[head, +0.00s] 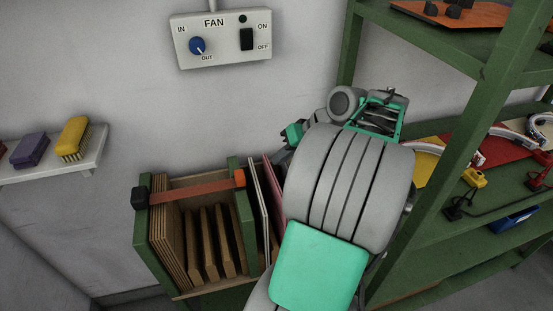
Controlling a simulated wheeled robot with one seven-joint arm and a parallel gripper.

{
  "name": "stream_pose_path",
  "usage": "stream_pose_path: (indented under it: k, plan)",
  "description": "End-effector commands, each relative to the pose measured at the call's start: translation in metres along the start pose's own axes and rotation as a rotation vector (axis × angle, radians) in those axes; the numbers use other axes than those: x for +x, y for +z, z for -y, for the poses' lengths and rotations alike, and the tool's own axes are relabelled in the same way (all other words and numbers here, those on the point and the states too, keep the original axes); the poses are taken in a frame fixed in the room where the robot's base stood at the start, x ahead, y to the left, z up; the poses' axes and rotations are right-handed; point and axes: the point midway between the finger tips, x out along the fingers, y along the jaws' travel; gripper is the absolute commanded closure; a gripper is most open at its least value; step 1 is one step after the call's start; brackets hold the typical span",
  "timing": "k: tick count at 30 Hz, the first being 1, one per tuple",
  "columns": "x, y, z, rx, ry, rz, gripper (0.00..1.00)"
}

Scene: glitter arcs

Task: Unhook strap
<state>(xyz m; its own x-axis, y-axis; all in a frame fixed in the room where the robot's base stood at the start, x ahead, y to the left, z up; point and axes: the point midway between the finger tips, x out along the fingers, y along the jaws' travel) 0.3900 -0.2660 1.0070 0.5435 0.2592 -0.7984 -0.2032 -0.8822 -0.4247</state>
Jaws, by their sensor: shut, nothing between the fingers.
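A flat orange-brown strap (190,191) runs across the open front of a green and wood rack (146,246) in the head view. Its left end meets a black block (140,198) on the left post. Its right end meets a bright orange piece (239,178) on the right post. The strap looks taut; how its right end is fastened is too small to tell. My gripper (287,147) is mostly hidden behind my arm, right of and above the strap's right end. The part that shows is shut and apart from the strap.
Brown boards (209,243) stand in the rack; thin pale and red panels (266,205) stand right of it. A green shelf unit (461,130) with tools is close on the right. A fan switch box (221,38) and a shelf of brushes (54,160) are on the wall.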

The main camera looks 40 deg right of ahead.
Motion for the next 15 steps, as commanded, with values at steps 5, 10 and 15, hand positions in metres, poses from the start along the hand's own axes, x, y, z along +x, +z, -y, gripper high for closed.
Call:
stream_pose_path:
  k: [5, 10, 15]
  plan:
    - [0.042, 0.002, 0.001, 0.000, -0.004, 0.005, 1.00]
    - [0.073, 0.000, 0.006, -0.004, -0.002, 0.003, 1.00]
    - [0.084, 0.000, 0.029, -0.001, 0.000, 0.002, 1.00]
